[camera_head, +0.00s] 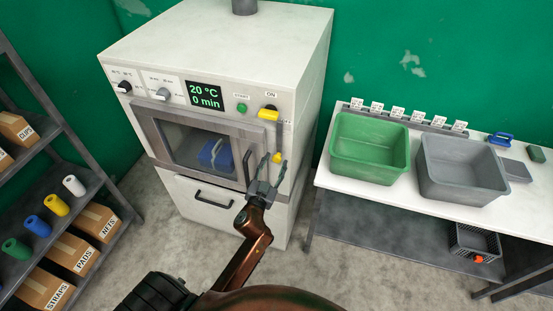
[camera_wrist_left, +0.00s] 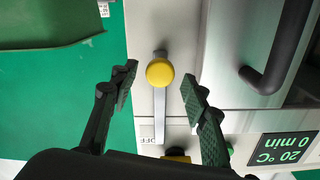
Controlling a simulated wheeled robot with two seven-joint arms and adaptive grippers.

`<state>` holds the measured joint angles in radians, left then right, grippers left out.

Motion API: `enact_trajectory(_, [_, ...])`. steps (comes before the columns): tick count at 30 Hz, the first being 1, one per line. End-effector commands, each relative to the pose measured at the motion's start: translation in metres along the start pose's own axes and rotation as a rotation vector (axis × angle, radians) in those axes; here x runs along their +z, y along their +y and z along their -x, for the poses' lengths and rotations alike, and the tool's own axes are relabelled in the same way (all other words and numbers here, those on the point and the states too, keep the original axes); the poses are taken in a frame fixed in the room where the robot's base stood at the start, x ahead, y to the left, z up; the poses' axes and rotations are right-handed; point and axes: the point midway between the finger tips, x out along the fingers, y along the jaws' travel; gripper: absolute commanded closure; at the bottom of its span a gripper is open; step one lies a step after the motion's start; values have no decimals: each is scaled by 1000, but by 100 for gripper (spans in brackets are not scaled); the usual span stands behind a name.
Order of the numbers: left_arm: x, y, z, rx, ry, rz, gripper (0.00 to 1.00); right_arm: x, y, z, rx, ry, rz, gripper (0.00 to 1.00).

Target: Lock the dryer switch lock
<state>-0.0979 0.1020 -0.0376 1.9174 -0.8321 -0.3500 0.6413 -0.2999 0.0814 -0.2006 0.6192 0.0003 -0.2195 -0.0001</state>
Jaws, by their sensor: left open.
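The white dryer (camera_head: 225,35) stands ahead with its door shut. A yellow switch handle (camera_head: 268,113) sits on its right front, below the ON label; part of it shows at the bottom of the left wrist view (camera_wrist_left: 175,156). Below it is the lock's round yellow knob (camera_head: 277,157) with a grey bar. In the left wrist view the knob (camera_wrist_left: 160,72) appears between my fingers, with the bar running toward the switch and an OFF label. My left gripper (camera_head: 265,162) is open in front of the knob; contact cannot be told. My right gripper is out of view.
The door handle (camera_head: 247,168) is close left of my left gripper. A table with a green tub (camera_head: 370,118) and a grey tub (camera_head: 428,153) stands right. A shelf with boxes and spools stands left. The dryer display (camera_head: 205,94) reads 20 °C, 0 min.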

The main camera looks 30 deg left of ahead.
Motion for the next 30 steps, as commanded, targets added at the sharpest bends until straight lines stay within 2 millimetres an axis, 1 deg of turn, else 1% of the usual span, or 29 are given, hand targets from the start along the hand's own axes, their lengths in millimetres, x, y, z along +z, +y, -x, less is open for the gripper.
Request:
enact_trajectory(1, [1,0,12,0,-3,2,57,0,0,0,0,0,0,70])
enact_trajectory(6, [1,0,48,0,-2,2,57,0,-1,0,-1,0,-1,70])
enact_trajectory(9, [1,-1,67,-2,-2,1,57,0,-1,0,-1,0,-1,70])
enact_trajectory(12, [1,0,80,0,-1,1,57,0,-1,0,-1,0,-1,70])
enact_trajectory(15, [0,0,89,0,0,1,57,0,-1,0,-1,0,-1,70])
enact_trajectory(18, [-1,0,92,0,2,1,57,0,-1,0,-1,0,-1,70])
enact_trajectory(30, [-1,0,93,0,2,0,57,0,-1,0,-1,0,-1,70])
